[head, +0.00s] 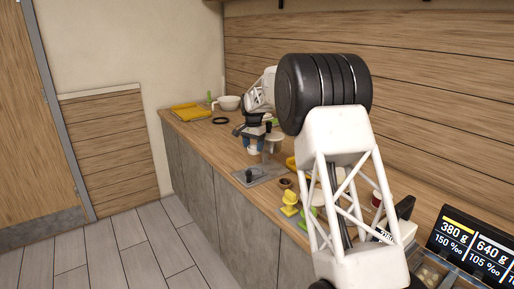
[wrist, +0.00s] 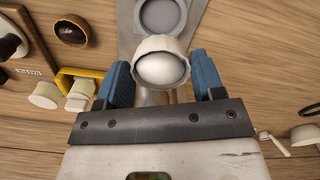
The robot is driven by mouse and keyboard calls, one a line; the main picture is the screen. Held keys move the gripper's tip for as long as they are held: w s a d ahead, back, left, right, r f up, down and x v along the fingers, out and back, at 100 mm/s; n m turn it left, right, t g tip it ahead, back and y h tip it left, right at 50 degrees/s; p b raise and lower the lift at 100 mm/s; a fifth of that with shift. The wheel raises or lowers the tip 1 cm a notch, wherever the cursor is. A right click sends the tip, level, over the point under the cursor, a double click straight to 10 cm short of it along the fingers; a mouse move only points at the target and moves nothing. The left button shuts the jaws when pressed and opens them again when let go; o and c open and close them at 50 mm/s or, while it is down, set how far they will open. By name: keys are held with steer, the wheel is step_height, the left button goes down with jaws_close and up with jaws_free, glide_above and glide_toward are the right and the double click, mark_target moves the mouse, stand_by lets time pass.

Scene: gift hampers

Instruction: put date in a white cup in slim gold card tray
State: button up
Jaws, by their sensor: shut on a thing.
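My gripper (wrist: 163,82) has blue fingers and is shut on a white cup (wrist: 148,44), seen from above in the wrist view. The cup's inside looks pale; I cannot make out a date in it. In the head view my gripper (head: 254,149) is over the middle of the counter, near a grey plate. A flat yellow-gold tray (head: 190,112) lies at the far left end of the counter, well away from my gripper. I cannot tell for sure that it is the slim gold card tray.
The grey plate (head: 262,173) has a round recess, seen in the wrist view (wrist: 160,15). A brown bowl (wrist: 70,29) and a yellow-framed thing (wrist: 68,75) are to the left there. A white bowl (head: 229,103) and black ring (head: 220,121) stand near the yellow tray.

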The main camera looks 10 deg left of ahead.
steer(key=shift+r, duration=0.15)
steer(key=r, duration=0.2)
steer(key=w+d+r, duration=0.1)
steer(key=r, duration=0.1)
steer(key=w+d+r, duration=0.1)
steer(key=r, duration=0.1)
steer(key=shift+w+r, duration=0.2)
steer(key=shift+r, duration=0.1)
steer(key=w+d+r+n, duration=0.3)
steer(key=w+d+r, duration=0.1)
steer(key=d+r, duration=0.4)
steer(key=n, duration=0.6)
glide_above(290, 164)
steer(key=s+d, duration=0.1)
steer(key=d, duration=0.3)
step_height(290, 164, down, 15)
steer(key=shift+s+d+f, duration=0.1)
steer(key=shift+d+f, duration=0.15)
steer(key=shift+d, duration=0.25)
steer(key=shift+f, duration=3.1)
steer(key=shift+f, duration=1.85)
